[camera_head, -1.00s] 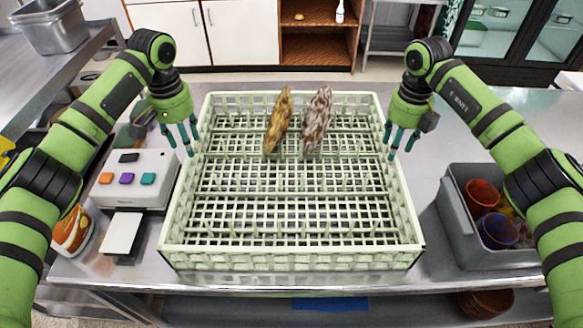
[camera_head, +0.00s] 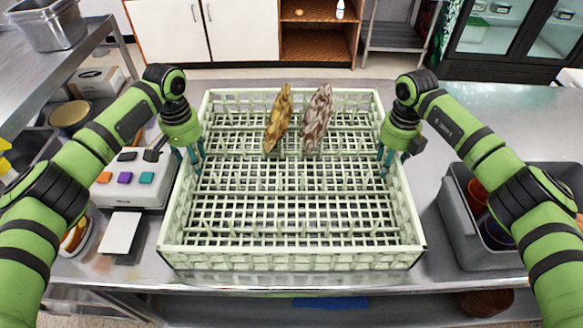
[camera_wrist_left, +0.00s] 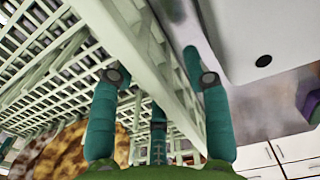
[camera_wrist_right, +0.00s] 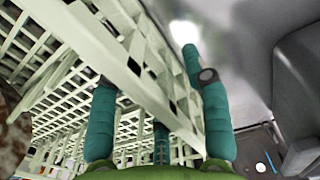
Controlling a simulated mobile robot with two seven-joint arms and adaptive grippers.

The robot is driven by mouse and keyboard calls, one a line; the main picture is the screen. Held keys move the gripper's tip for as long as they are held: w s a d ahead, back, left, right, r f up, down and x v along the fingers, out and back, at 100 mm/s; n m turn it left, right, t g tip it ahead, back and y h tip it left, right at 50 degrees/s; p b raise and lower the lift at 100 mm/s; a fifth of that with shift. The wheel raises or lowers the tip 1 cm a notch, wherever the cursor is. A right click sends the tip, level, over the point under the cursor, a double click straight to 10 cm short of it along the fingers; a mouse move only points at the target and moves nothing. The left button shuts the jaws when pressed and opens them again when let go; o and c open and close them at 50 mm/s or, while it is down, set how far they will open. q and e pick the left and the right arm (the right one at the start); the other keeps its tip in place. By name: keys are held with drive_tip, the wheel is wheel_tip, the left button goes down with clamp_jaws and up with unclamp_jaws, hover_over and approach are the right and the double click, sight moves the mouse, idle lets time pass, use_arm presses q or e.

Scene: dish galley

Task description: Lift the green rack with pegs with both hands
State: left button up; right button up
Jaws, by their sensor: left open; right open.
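The pale green rack with pegs (camera_head: 292,262) sits level on the steel counter in the head view. My left gripper (camera_head: 191,160) is at its left wall, and my right gripper (camera_head: 388,162) is at its right wall. Both are open, pointing down, with fingers on either side of the wall's top edge. The left wrist view shows the rack wall (camera_wrist_left: 135,60) between the spread teal fingers of my left gripper (camera_wrist_left: 155,95). The right wrist view shows the wall (camera_wrist_right: 130,60) between the fingers of my right gripper (camera_wrist_right: 155,95). Whether any finger touches the wall is unclear.
A brown-yellow lumpy item (camera_head: 278,120) and a reddish-white one (camera_head: 317,120) stand in the rack's far half. A white box with coloured buttons (camera_head: 128,190) is close on the left. A grey bin (camera_head: 470,245) with bowls is on the right, partly behind my arm.

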use_arm(q)
clamp_jaws()
use_arm(e)
clamp_jaws()
use_arm(q)
drive_tip(key=shift+w+r, duration=0.15)
drive_tip(key=shift+r, duration=0.1)
use_arm(e)
drive_tip(key=shift+w+r, duration=0.15)
drive_tip(key=shift+r, duration=0.1)
